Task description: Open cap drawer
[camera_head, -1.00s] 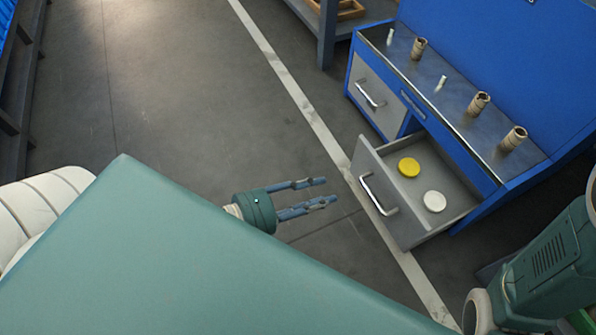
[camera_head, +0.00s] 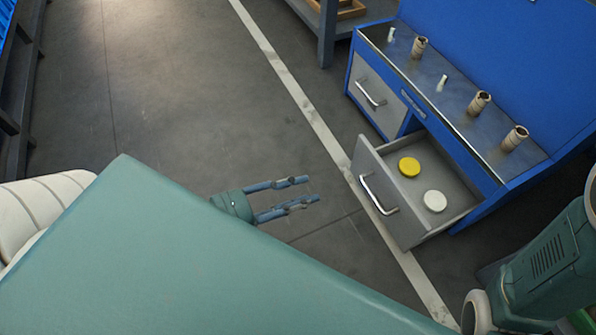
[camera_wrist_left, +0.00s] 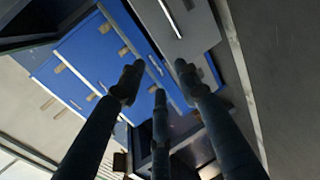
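The cap drawer (camera_head: 402,222) is pulled out of the blue workbench (camera_head: 440,120), with a grey front and a silver handle (camera_head: 378,194). A yellow cap (camera_head: 409,167) and a white cap (camera_head: 435,201) lie inside it. My left gripper (camera_head: 314,189) is open and empty, left of the drawer front and apart from the handle. In the left wrist view my left gripper's fingers (camera_wrist_left: 158,88) are spread with nothing between them. A grey drawer front with a handle (camera_wrist_left: 170,18) shows beyond them. My right gripper is not in view; part of my right arm shows at lower right.
A second drawer (camera_head: 375,98), with a silver handle, is closed at the left of the bench. Several beige cylinders and small white pieces stand on the metal bench top (camera_head: 460,115). The floor left of the bench is clear.

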